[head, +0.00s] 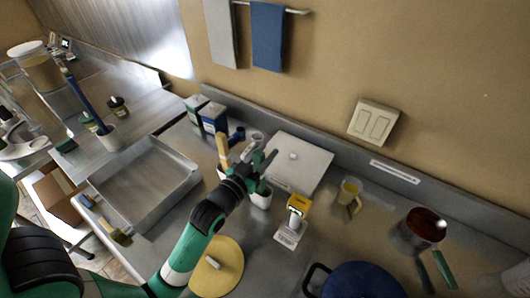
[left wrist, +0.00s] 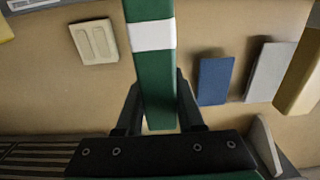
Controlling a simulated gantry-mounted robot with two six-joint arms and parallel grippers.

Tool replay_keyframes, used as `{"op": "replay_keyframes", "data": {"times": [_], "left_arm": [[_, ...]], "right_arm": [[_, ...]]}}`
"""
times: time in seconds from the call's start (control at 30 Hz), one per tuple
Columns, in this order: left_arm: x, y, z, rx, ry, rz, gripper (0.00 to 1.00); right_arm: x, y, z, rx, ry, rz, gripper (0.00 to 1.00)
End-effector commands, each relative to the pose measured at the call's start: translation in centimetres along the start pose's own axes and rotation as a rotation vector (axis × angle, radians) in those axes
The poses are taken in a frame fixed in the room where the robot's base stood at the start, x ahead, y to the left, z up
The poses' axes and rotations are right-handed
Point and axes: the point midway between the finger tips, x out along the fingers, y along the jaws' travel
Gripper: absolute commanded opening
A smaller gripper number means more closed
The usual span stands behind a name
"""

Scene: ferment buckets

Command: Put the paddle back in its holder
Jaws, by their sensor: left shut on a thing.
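My left gripper (head: 268,160) is over the counter near the back wall. In the left wrist view it is shut on a green handle with a white band (left wrist: 153,85), which I take to be the paddle. Its far end runs out of that picture, and the gripper mostly hides it in the head view. A white cup-like holder (head: 262,198) stands just below the gripper. I cannot tell whether the paddle's end is inside it. A wooden tool (head: 222,148) stands upright left of the gripper and also shows in the left wrist view (left wrist: 303,80). My right gripper is not in view.
A white board (head: 305,160) lies behind the gripper. A yellow-topped device (head: 297,207), a yellow disc (head: 216,268), a blue pot (head: 358,282) and a red-filled pan (head: 424,226) are nearby. A metal basin (head: 145,185) is at left. A blue-handled tool (head: 84,98) stands farther left.

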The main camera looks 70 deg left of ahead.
Motion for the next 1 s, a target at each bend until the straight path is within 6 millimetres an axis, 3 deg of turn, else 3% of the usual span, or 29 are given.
{"op": "replay_keyframes", "data": {"times": [0.37,0.4,0.6,0.87,1.0], "left_arm": [[0.0,0.0,-0.1,0.000,0.001,0.000,0.00],[0.0,0.0,-0.1,0.000,0.001,0.000,0.41],[0.0,0.0,-0.1,0.000,0.001,0.000,0.72],[-0.1,0.0,0.0,0.000,-0.001,0.000,0.72],[-1.2,0.0,0.2,0.000,-0.002,0.000,0.72]], "right_arm": [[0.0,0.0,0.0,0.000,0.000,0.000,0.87],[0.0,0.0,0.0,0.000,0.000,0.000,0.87],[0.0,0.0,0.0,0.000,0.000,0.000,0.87],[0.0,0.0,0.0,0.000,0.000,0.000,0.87],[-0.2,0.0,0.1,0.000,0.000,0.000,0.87]]}}
